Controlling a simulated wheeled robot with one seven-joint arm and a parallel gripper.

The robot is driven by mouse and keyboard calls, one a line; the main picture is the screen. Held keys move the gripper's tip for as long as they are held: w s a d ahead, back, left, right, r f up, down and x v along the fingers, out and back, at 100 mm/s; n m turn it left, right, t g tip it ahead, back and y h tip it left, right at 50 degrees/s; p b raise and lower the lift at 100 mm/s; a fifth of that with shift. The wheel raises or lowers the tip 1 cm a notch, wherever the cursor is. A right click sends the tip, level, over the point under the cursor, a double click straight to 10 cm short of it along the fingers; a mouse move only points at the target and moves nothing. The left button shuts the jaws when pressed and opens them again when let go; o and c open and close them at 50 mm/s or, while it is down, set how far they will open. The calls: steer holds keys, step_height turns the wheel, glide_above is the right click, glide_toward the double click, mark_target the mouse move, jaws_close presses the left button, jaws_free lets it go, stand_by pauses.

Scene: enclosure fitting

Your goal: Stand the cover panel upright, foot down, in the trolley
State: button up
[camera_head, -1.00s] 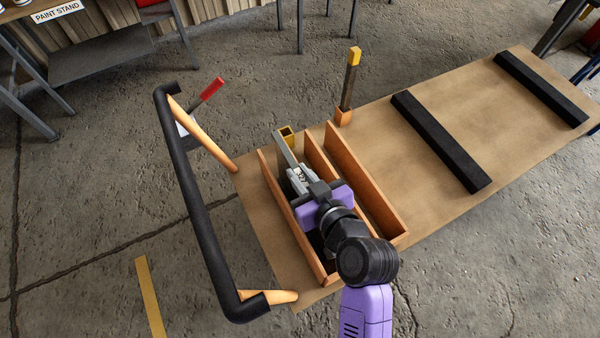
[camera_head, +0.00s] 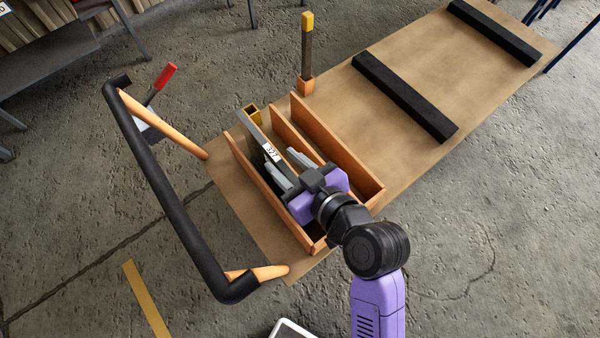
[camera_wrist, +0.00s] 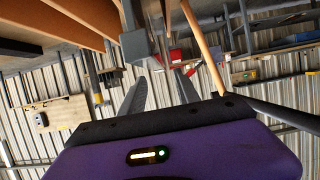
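The cover panel (camera_head: 254,132) is a thin grey plate with a pale top edge and a white number label. It stands on edge, close to upright, in the left slot of the orange-walled rack on the trolley (camera_head: 240,222). Its lower edge is hidden, so I cannot see its foot. My gripper (camera_head: 285,165) is over the rack at the panel's near end. Its two grey fingers are spread. In the wrist view the fingers (camera_wrist: 160,90) are also apart, with nothing seen clamped between them. A grey square-ended piece (camera_wrist: 134,45) shows just beyond them; I cannot tell whether it is the panel.
The rack's right slot, beside the orange wall (camera_head: 335,150), looks empty. Black bars (camera_head: 405,95) cross the deck at right. The black handle (camera_head: 165,190) rises at left.

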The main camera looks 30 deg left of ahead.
steer(key=v, duration=0.6)
stand_by(0.5)
steer(key=w+d+r+m+t, duration=0.1)
steer(key=w+r+m+t, duration=0.2)
steer(key=w, duration=0.1)
steer(key=s+d+m+t+h, duration=0.1)
steer(key=d+m+t+h, duration=0.45)
steer(key=d, duration=0.95)
steer(key=s+d+m+h, duration=0.2)
steer(key=s+d+h, duration=0.1)
steer(key=s+d, duration=0.5)
steer(key=s+d+m+t+h, duration=0.1)
steer(key=s+d+m+h, duration=0.2)
steer(key=s+d, duration=0.5)
steer(key=s+h, duration=0.1)
steer(key=s, duration=0.4)
steer(key=shift+s+f, duration=0.2)
steer(key=shift+f, duration=0.15)
